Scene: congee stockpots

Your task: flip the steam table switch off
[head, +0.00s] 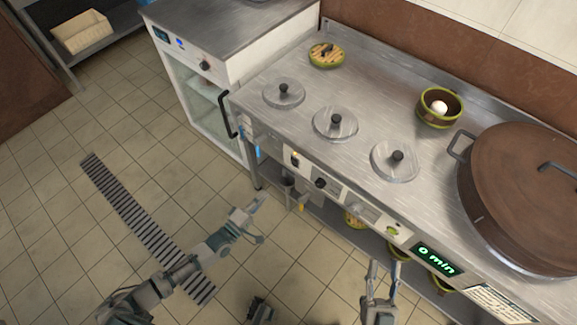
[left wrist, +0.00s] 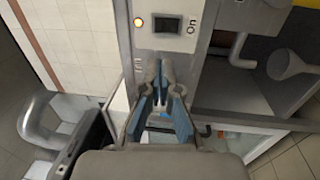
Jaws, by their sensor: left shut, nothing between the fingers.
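The steam table (head: 300,120) has a front panel with a small dark switch (head: 295,160) near its left end. My left gripper (head: 262,215) is in front of and below the panel, apart from the switch. In its wrist view the fingertips (left wrist: 160,68) are together and empty, just below the switch plate. My right gripper (head: 383,270) is in front of the panel's right part, its fingers apart and empty.
The panel also carries a knob (head: 320,183), a green button (head: 393,231) and a "0 min" display (head: 437,259). Lids (head: 335,123), a bowl (head: 439,107) and a large brown pot (head: 525,190) are on top. A glass-door cabinet (head: 205,100) stands left. The tiled floor (head: 120,130) is mostly clear.

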